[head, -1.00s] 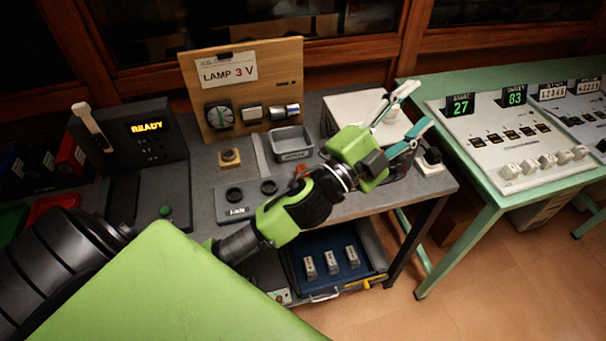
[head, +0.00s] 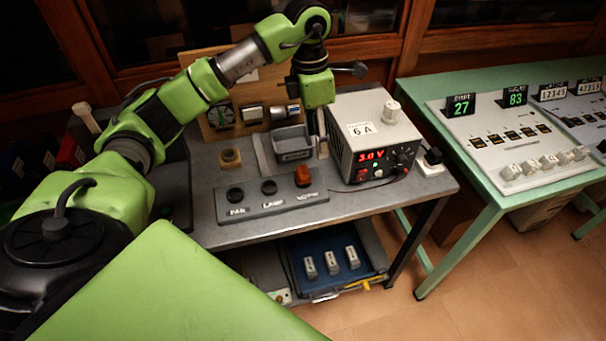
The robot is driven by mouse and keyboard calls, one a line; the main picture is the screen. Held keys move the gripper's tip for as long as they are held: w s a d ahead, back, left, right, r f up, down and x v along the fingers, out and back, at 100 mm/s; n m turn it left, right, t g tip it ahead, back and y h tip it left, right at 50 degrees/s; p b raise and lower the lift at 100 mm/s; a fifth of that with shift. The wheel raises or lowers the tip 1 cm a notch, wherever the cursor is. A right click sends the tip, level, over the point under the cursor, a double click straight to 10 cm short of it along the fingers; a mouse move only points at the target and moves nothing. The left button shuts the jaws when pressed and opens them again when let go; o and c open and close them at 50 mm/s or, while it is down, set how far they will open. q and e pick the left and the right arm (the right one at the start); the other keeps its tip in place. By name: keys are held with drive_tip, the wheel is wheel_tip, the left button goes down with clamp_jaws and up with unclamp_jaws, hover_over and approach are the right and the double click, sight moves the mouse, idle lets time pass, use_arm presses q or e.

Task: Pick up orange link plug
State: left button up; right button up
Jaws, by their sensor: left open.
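The orange link plug (head: 302,176) stands upright in the right-hand socket of a grey panel (head: 268,208), whose three positions are labelled along the front. The other two sockets, marked FAN and LAMP, show black round tops. My left gripper (head: 321,150) points down between the grey bin and the power supply, a little behind and right of the plug. It is open and appears apart from the plug. Its fingers are seen narrowly, and part of them is hard to make out. My right gripper is not in view.
The power supply (head: 375,137) reading 3.0 V stands right of the gripper. A grey bin (head: 292,144) and a wooden lamp board (head: 215,132) are behind. A blue tray (head: 362,270) with grey blocks lies below the bench. A green table (head: 490,215) stands at right.

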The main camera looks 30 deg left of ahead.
sight(303, 169)
use_arm(q)
drive_tip(key=shift+n+y, duration=0.3)
drive_tip(key=shift+y, duration=0.3)
drive_tip(key=a+f, duration=0.1)
drive_tip(key=f, duration=0.1)
drive_tip(key=a+f+p, duration=0.1)
drive_tip(key=f, duration=0.2)
drive_tip(key=a+f, duration=0.1)
drive_tip(key=f, duration=0.1)
drive_tip(key=shift+s+a+f, duration=0.1)
drive_tip(key=shift+s+f, duration=0.05)
drive_tip(key=shift+s, duration=0.2)
drive_tip(key=shift+s+f+p, duration=0.1)
drive_tip(key=shift+f+p, duration=0.45)
wheel_tip(303, 169, down, 4)
drive_tip(key=shift+s+r+p, duration=0.15)
drive_tip(key=shift+r+p, duration=0.05)
drive_tip(key=shift+p, duration=0.45)
drive_tip(key=shift+f, duration=0.4)
drive_tip(key=shift+c, duration=0.5)
drive_tip(key=c, duration=1.1)
